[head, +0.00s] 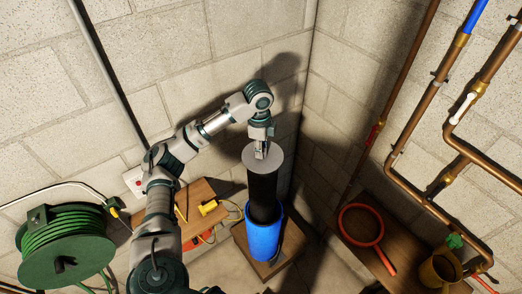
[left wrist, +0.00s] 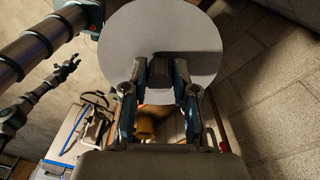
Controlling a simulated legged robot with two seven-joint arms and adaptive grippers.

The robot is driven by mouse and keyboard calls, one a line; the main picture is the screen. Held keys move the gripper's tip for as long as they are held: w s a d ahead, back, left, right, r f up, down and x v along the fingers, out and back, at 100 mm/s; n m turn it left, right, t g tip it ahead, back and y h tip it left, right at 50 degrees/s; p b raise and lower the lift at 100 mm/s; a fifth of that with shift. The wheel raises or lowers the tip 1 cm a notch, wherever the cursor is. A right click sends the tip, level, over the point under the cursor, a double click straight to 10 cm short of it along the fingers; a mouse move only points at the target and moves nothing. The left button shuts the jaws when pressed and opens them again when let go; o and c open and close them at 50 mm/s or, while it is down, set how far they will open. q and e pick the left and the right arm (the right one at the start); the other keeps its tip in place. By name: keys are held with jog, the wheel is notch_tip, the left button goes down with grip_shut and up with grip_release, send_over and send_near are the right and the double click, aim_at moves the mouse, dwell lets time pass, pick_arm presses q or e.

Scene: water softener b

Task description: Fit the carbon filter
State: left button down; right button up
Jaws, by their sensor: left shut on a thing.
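The carbon filter (head: 262,190) is a tall black cylinder with a pale grey round top, standing nearly upright. My left gripper (head: 262,150) is shut on the dark grip in the middle of that top. In the left wrist view the grey top (left wrist: 160,25) fills the upper middle, with the left gripper's fingers (left wrist: 160,80) on both sides of the grip. The filter's lower end is at the mouth of the blue housing (head: 264,242); how deep it sits cannot be told. My right gripper (left wrist: 68,66) shows small in the left wrist view, fingers apart, seemingly empty.
The housing stands on a low wooden board (head: 283,262) by the wall corner. A green hose reel (head: 65,250) is at the left. A wooden table (head: 205,190) with a yellow fitting is behind my arm. A red ring wrench (head: 362,226) lies on the right shelf, below copper pipes.

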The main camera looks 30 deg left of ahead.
pick_arm(q)
jog(key=shift+r, duration=3.95)
jog(key=shift+d, duration=0.4)
jog(key=shift+f+b, duration=1.1)
jog(key=shift+f, duration=5.1)
